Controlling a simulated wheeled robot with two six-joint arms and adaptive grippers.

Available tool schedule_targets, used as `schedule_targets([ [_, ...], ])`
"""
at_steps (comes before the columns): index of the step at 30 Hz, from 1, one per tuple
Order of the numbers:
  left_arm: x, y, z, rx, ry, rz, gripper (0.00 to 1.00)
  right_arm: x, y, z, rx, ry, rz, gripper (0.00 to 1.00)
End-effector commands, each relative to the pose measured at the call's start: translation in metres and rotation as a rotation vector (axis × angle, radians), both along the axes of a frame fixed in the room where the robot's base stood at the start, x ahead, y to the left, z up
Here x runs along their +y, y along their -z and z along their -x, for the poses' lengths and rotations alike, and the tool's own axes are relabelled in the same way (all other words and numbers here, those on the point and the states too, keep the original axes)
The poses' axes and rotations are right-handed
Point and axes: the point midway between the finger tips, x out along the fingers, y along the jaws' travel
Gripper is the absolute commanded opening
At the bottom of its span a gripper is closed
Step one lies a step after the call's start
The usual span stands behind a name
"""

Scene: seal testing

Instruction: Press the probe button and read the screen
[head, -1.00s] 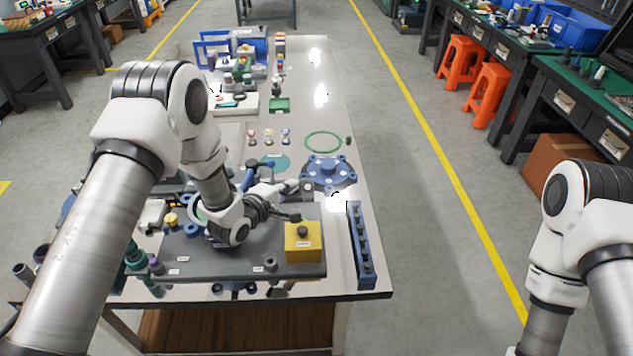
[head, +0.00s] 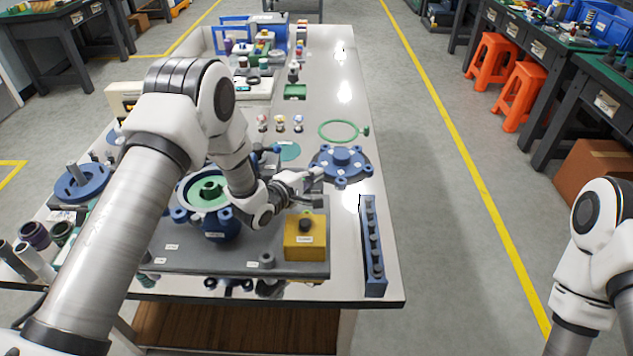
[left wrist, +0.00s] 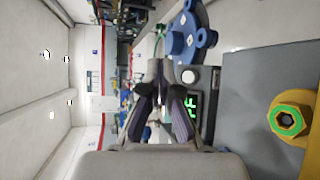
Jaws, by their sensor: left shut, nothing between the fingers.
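My left gripper (head: 314,174) reaches in from the left over the grey base plate (head: 190,258), shut and empty. Its fingers (left wrist: 162,95) also show in the left wrist view. There, a dark device with a lit green screen (left wrist: 191,105) stands just beyond and right of the fingers; its sideways characters are partly covered and I cannot read them clearly. A pale round button (left wrist: 188,76) is beside the screen. I cannot tell whether the fingers touch the device. In the head view the gripper largely hides the device. My right gripper is out of view.
A yellow block (head: 305,247) with a dark knob stands on the plate near the gripper. A blue flanged body with a green ring (head: 207,192) is left of my wrist. A blue cover (head: 341,162) lies beyond, and a blue rack (head: 372,250) stands right.

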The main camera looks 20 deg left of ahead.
Motion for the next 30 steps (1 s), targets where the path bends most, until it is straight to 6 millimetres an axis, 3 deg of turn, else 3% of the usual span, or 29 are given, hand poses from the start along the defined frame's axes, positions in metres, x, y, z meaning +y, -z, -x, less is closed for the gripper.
schedule_targets([
  [1, 0.002, 0.013, -0.005, -0.002, 0.0, 0.0, 0.0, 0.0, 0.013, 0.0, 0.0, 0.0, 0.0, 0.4],
  [10, 0.009, 0.04, -0.031, -0.001, 0.0, 0.0, 0.0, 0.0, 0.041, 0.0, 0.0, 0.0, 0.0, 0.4],
  [30, 0.01, 0.042, -0.036, 0.0, 0.0, 0.0, 0.0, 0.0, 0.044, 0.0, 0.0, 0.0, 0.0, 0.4],
])
